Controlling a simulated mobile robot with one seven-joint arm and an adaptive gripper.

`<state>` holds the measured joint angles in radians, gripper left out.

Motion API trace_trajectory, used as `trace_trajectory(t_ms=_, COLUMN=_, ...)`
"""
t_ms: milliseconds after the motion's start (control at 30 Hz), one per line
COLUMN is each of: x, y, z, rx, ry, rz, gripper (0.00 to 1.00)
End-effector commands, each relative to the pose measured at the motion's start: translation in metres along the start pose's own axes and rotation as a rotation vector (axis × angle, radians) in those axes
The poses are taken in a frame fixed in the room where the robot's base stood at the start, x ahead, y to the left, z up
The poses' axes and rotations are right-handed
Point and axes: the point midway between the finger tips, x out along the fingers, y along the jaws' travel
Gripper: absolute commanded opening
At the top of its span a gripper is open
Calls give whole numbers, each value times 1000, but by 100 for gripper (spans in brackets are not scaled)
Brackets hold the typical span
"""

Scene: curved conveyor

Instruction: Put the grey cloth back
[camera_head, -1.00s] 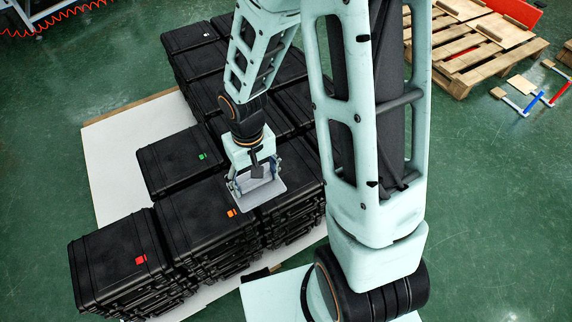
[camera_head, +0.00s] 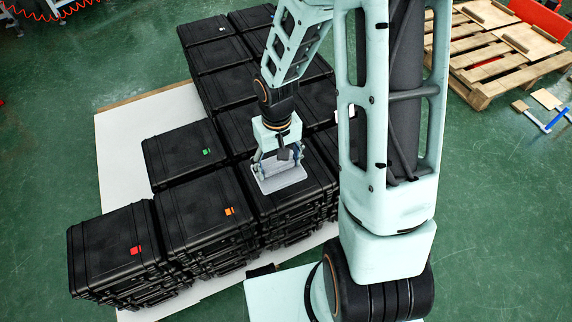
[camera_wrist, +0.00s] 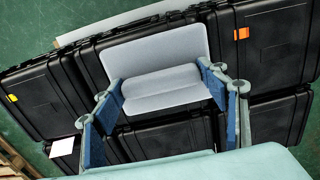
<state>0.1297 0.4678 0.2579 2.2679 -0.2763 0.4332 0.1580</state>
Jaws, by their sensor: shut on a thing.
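The grey cloth (camera_head: 284,183) is a flat, light grey rectangle with rounded corners. My gripper (camera_head: 279,163) points down and is shut on it, pinching up a ridge across its middle. The cloth is over the black case (camera_head: 262,207) to the right of the orange-tagged case (camera_head: 200,215). I cannot tell whether it touches the lid. In the wrist view the cloth (camera_wrist: 160,52) lies between the two blue-padded fingers of my gripper (camera_wrist: 160,84), its far half spread flat. The fingers hide parts of the case below.
Several black cases stand stacked on a white-topped base (camera_head: 120,150). A red-tagged case (camera_head: 115,245) and a green-tagged case (camera_head: 180,152) are at left. A wooden pallet (camera_head: 500,60) stands at the back right. Green floor is clear at far left.

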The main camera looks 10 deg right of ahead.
Motion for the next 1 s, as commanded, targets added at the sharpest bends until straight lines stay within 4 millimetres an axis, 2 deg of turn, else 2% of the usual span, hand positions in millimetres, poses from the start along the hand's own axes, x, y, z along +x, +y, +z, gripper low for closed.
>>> trace_trajectory(t_ms=100, x=17, y=20, z=-24, rx=5, ry=-1, rz=-1, gripper=44)
trace_trajectory(t_ms=200, x=38, y=29, z=-34, rx=0, ry=-4, rz=-1, gripper=44)
trace_trajectory(t_ms=400, x=60, y=42, z=-51, rx=-1, ry=-1, rz=0, gripper=44)
trace_trajectory(t_ms=567, x=66, y=46, z=-56, rx=-1, ry=-1, rz=0, gripper=44)
trace_trajectory(t_ms=833, x=102, y=50, z=-59, rx=-1, ry=-2, rz=0, gripper=44)
trace_trajectory(t_ms=1000, x=102, y=50, z=-60, rx=-1, ry=1, rz=1, gripper=44)
